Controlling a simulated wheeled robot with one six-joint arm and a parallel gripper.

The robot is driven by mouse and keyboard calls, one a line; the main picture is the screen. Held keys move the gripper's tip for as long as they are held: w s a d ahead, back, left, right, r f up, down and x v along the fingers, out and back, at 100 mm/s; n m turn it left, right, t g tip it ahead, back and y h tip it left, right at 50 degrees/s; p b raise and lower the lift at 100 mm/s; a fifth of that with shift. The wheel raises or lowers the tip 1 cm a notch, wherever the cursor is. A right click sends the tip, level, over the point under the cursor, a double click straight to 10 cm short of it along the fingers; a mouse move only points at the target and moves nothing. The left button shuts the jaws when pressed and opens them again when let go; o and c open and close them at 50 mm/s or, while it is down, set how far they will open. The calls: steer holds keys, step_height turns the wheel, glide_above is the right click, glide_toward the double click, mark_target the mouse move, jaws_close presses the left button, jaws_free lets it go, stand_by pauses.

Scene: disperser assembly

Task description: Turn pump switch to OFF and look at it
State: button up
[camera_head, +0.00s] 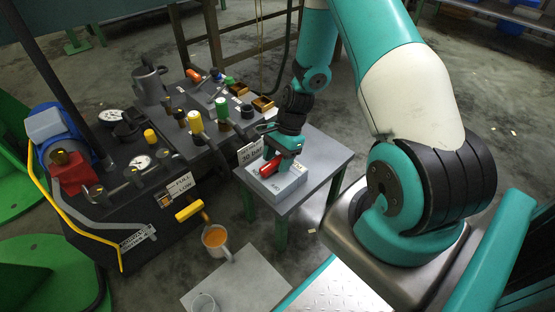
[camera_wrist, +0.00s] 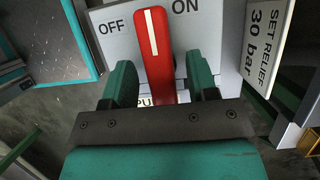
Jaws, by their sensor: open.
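The pump switch is a red handle (camera_wrist: 152,40) with a white line, on a grey box (camera_wrist: 120,42) with OFF printed at the left and ON at the right. In the wrist view its far end tilts slightly left, towards the OFF side. My gripper (camera_wrist: 160,82) is open, with one green finger on each side of the handle; I cannot tell whether either touches it. The handle's near end is hidden behind my gripper. In the head view my gripper (camera_head: 282,152) is down at the red handle (camera_head: 268,166) on the box (camera_head: 277,184).
The box sits on a small grey table (camera_head: 318,160). Left of it stands a dark hydraulic unit (camera_head: 110,225) with gauges, valves and knobs. A SET RELIEF 30 bar sign (camera_wrist: 264,42) is close on the right.

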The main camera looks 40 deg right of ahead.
steer(key=c, duration=0.9)
steer(key=shift+r, duration=0.1)
steer(key=n+g+p, duration=0.1)
steer(key=n+p, duration=0.2)
steer(key=p, duration=0.1)
steer(key=shift+r, duration=0.15)
steer(key=n+g+p, duration=0.1)
steer(key=n+p, duration=0.1)
steer(key=n, duration=0.1)
steer(key=n+g+h+p, duration=0.1)
steer(key=n+p, duration=0.1)
steer(key=shift+w+a+n, duration=0.1)
steer(key=shift+n, duration=0.3)
steer(key=n+g+h+p, duration=0.1)
steer(key=n+h+p, duration=0.1)
steer(key=n, duration=0.2)
steer(key=shift+n, duration=0.3)
steer(key=shift+a+f+n+h+p, duration=0.15)
steer(key=shift+n+h+p, duration=0.3)
steer(key=shift+n, duration=0.65)
steer(key=shift+d+f+n+h+p, duration=0.1)
steer(key=shift+n+h+p, duration=0.35)
steer(key=shift+n, duration=0.65)
